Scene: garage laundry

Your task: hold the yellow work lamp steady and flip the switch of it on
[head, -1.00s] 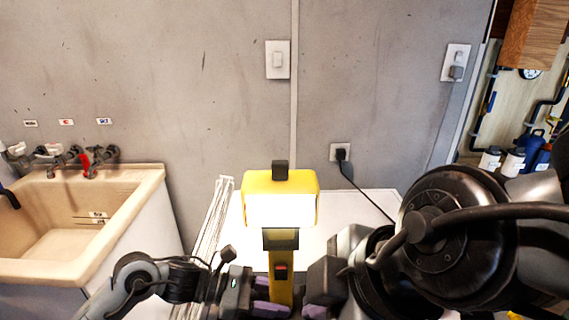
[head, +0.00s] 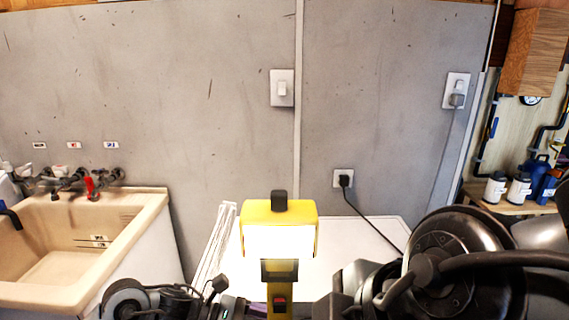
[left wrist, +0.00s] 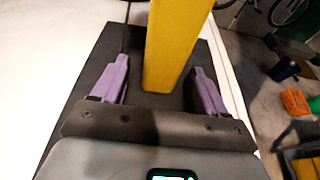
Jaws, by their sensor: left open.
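The yellow work lamp (head: 279,212) stands upright at the bottom centre of the head view, with a bright white front panel and a black knob on top. Its red switch (head: 280,301) shows on the post below the panel. In the left wrist view the yellow post (left wrist: 172,45) rises from a dark base, between the purple fingers of my left gripper (left wrist: 158,86). The left gripper is open, with gaps on both sides of the post. My right gripper (head: 326,304) is just right of the post, largely cut off by the frame; its fingertips cannot be made out.
The lamp stands on a white top (head: 350,232) against the grey wall. A black cord runs from a wall outlet (head: 343,179) behind my right arm. A beige sink (head: 130,235) is at left. The wall switch (head: 282,88) is above the lamp.

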